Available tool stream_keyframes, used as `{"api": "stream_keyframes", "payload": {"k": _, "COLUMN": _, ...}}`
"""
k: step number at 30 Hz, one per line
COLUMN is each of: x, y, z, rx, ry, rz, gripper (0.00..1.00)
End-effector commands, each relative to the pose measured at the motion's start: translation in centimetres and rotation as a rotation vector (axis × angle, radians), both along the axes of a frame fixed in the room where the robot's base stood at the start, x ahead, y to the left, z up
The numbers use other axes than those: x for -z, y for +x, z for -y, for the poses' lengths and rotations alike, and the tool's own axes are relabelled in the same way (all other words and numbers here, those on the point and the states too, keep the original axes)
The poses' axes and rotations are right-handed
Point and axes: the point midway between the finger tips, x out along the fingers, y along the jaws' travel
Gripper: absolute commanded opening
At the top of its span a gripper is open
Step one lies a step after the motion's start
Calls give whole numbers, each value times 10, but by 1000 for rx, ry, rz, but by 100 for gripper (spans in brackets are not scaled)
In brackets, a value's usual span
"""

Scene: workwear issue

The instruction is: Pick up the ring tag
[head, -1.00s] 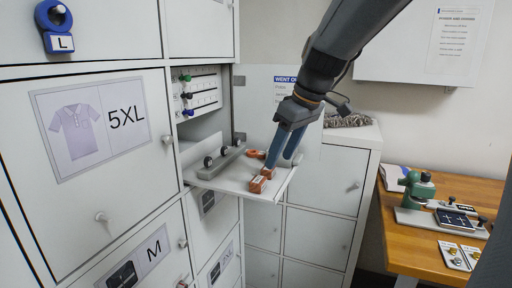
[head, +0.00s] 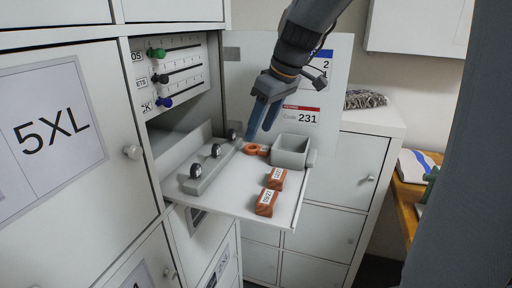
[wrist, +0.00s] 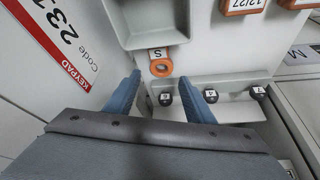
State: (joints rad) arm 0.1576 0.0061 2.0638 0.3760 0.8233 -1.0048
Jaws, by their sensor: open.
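The ring tag is an orange ring with a white label marked S. It lies on the pull-out shelf (head: 225,196), beside the grey box, and shows in the head view (head: 252,149) and in the wrist view (wrist: 161,67). My gripper (head: 262,128) is open and empty, with its blue fingers pointing down just above the ring tag. In the wrist view the ring lies beyond and between the fingertips (wrist: 160,80), with no contact visible.
A grey box (head: 290,152) stands close right of the ring. Two orange labelled blocks (head: 276,178) (head: 266,202) lie nearer the shelf front. A grey rail with black knobs (head: 205,170) lies left. An upright door panel (head: 330,80) stands behind the gripper.

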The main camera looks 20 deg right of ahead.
Motion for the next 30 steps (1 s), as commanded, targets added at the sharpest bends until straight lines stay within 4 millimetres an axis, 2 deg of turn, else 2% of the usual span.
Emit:
{"api": "stream_keyframes", "payload": {"k": 13, "x": 45, "y": 16, "z": -9, "rx": -4, "ry": 1, "rz": -2, "gripper": 49}}
{"api": "stream_keyframes", "payload": {"k": 22, "x": 49, "y": 18, "z": -11, "rx": -4, "ry": -1, "rz": 2, "gripper": 49}}
{"api": "stream_keyframes", "payload": {"k": 23, "x": 49, "y": 18, "z": -11, "rx": -4, "ry": 0, "rz": 1, "gripper": 47}}
{"api": "stream_keyframes", "payload": {"k": 28, "x": 49, "y": 18, "z": -11, "rx": -4, "ry": 0, "rz": 1, "gripper": 19}}
{"api": "stream_keyframes", "payload": {"k": 29, "x": 49, "y": 18, "z": -11, "rx": -4, "ry": 0, "rz": 1, "gripper": 14}}
{"api": "stream_keyframes", "payload": {"k": 30, "x": 49, "y": 18, "z": -11, "rx": -4, "ry": 0, "rz": 1, "gripper": 14}}
